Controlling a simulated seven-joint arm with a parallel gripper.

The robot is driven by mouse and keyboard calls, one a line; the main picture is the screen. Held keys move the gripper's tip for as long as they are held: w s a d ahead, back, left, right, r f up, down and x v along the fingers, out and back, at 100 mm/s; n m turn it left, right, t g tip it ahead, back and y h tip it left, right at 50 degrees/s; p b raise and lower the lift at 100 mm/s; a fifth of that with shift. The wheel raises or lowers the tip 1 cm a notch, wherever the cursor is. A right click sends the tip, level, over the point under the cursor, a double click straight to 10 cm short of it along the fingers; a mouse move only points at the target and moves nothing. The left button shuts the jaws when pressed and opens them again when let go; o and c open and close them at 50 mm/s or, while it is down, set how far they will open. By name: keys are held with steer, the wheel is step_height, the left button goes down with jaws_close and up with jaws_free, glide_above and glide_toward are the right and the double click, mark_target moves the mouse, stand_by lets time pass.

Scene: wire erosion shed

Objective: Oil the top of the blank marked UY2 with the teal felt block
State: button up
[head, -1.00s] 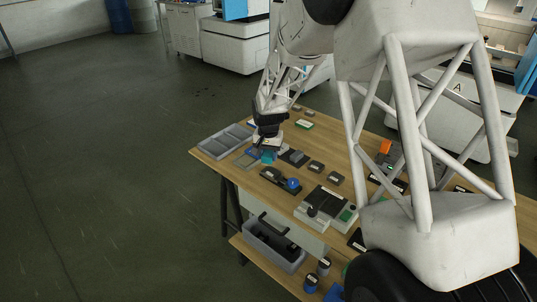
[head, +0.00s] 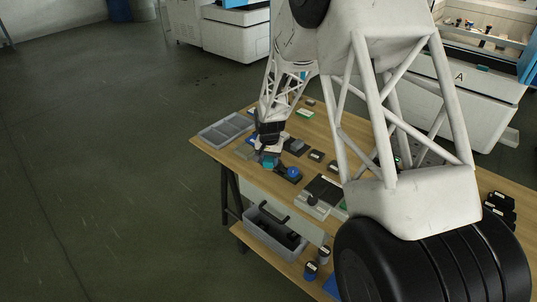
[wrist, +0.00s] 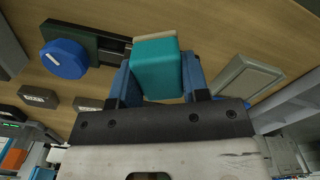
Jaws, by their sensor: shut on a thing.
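My gripper (head: 268,152) is shut on the teal felt block (wrist: 155,72), which sits between its two blue fingers in the wrist view. The block has a tan end. In the head view the teal block (head: 269,161) shows below my gripper, over the table's left part, beside the blue-knobbed fixture. Small dark labelled blocks stand to the right: one (head: 316,156) and another (head: 333,166) in the head view, and two in the wrist view, one (wrist: 38,97) and one (wrist: 88,104). Their markings are too small to read, so I cannot tell which is UY2.
A dark fixture with a blue knob (wrist: 64,58) is close beside the block. A grey compartment tray (head: 225,131) lies at the table's left end. A grey flat-topped piece (wrist: 246,77) is right of my gripper in the wrist view. A grey bin (head: 274,234) stands on the lower shelf.

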mark_target(266, 157)
steer(key=shift+w+d, duration=0.6)
steer(key=shift+w, duration=0.05)
steer(key=shift+w+d, duration=1.5)
steer(key=shift+d, duration=0.05)
steer(key=shift+s+a, duration=0.7)
steer(key=shift+s+a+f, duration=0.1)
steer(key=shift+s+a, duration=1.4)
steer(key=shift+a, duration=0.05)
steer(key=shift+w+a, duration=0.1)
steer(key=shift+a, duration=0.15)
steer(key=shift+w, duration=0.6)
steer(key=shift+w+d, duration=1.95)
steer(key=shift+d, duration=0.05)
steer(key=shift+s+a, duration=0.1)
steer(key=shift+a, duration=0.05)
steer(key=shift+s+a, duration=0.55)
steer(key=shift+s, duration=0.05)
steer(key=shift+s+a, duration=1.55)
steer(key=shift+a, duration=0.05)
steer(key=shift+r, duration=4.15)
